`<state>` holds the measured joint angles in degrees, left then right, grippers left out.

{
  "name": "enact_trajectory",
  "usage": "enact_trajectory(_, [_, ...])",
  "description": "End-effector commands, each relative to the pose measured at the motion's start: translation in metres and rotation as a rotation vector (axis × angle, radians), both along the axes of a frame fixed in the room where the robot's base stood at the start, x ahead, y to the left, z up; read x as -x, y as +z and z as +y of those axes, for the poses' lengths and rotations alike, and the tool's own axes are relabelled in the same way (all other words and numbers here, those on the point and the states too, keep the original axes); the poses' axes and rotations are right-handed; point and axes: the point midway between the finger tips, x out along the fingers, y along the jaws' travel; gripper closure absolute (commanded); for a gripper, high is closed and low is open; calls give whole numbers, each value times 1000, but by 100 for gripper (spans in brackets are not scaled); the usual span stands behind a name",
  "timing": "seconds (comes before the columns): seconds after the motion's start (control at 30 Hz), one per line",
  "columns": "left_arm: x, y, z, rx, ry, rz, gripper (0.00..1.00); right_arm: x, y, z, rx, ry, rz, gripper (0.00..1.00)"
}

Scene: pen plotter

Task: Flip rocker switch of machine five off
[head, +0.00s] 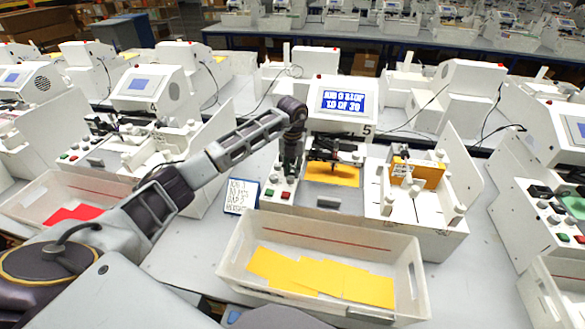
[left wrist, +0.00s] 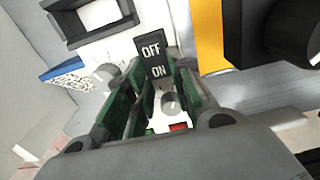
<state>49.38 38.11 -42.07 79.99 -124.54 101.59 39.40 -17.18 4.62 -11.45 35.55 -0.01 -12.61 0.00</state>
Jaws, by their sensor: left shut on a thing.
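Machine five (head: 318,86) stands in the middle of the head view, with a "5" beside its blue lit screen (head: 343,103). In the left wrist view its black rocker switch (left wrist: 152,58) shows OFF at the top and ON below. My left gripper (head: 290,170) points down at the left side of the machine's front panel. In the left wrist view its green-padded fingers (left wrist: 156,72) flank the rocker switch and are shut on it. The gripper hides the switch in the head view. My right gripper is not in view.
Below the switch are a grey knob (left wrist: 170,103) and a red button (left wrist: 178,127). A white bin (head: 320,232) with yellow cards is in front. Similar machines stand on both sides.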

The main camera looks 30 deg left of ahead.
Motion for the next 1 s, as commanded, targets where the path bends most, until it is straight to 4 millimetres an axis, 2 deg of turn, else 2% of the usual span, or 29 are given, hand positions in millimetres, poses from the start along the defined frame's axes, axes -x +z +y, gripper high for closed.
enact_trajectory(1.0, [-6,2,1,53,1,210,100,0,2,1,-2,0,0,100])
